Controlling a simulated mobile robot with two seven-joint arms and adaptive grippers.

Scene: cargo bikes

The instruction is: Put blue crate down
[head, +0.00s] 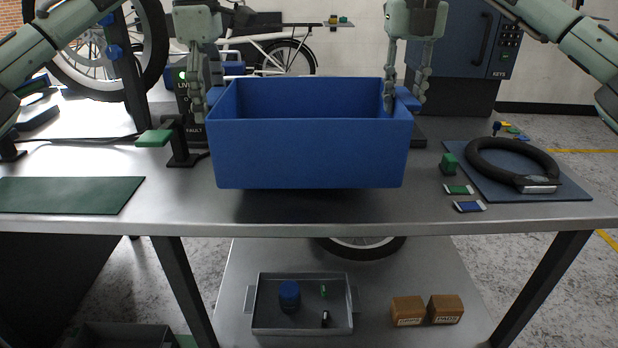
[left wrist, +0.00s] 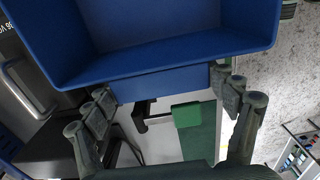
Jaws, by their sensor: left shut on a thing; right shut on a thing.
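The blue crate (head: 310,155) is upright and level over the middle of the metal workbench, near its front edge. A dark shadow lies under it, and it seems held a little above the top; the exact gap is hard to tell. My left gripper (head: 204,100) is shut on the crate's left side handle, and my right gripper (head: 404,97) is shut on its right one. The crate's inside looks empty where I can see it. In the left wrist view the crate (left wrist: 170,40) fills the top, with my left gripper's fingers (left wrist: 165,95) either side of its blue handle.
On the workbench (head: 480,215), a green mat (head: 70,195) lies left and a dark mat (head: 560,187) with a black coiled lock (head: 512,150) lies right. A black stand with a green plate (head: 155,138) is close left of the crate. A grey tray (head: 262,325) sits below.

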